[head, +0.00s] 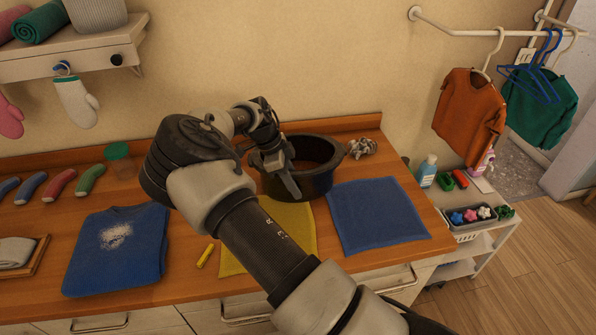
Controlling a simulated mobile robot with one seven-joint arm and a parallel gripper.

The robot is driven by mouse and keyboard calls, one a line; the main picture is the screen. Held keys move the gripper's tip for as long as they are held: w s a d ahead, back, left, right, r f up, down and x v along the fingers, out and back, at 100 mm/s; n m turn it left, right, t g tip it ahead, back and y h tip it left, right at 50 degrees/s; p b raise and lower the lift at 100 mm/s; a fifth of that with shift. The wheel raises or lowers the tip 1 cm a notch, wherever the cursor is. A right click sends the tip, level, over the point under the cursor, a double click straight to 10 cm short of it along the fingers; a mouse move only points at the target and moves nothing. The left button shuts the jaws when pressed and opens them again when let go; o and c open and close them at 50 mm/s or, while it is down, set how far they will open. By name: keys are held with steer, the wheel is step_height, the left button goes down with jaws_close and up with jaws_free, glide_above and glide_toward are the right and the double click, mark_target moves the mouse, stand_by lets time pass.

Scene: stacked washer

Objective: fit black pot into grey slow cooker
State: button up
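A round black pot (318,180) stands upright on the wooden counter behind the yellow cloth, its open top showing a brownish inside. My gripper (284,180) points down at the pot's left side and covers part of its rim and wall. Its fingers overlap the dark pot, so I cannot tell whether they are closed on it or only beside it. I cannot make out a separate grey slow cooker; my arm hides part of the counter.
A blue cloth (376,216) lies right of the yellow cloth (296,236). A crumpled patterned item (361,147) sits right of the pot. A low white shelf (470,235) stands beyond the counter's right end.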

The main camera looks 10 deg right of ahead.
steer(key=shift+x, duration=1)
jaws_close()
stand_by(0.6)
steer(key=shift+w+r, duration=0.1)
steer(key=shift+r, duration=0.05)
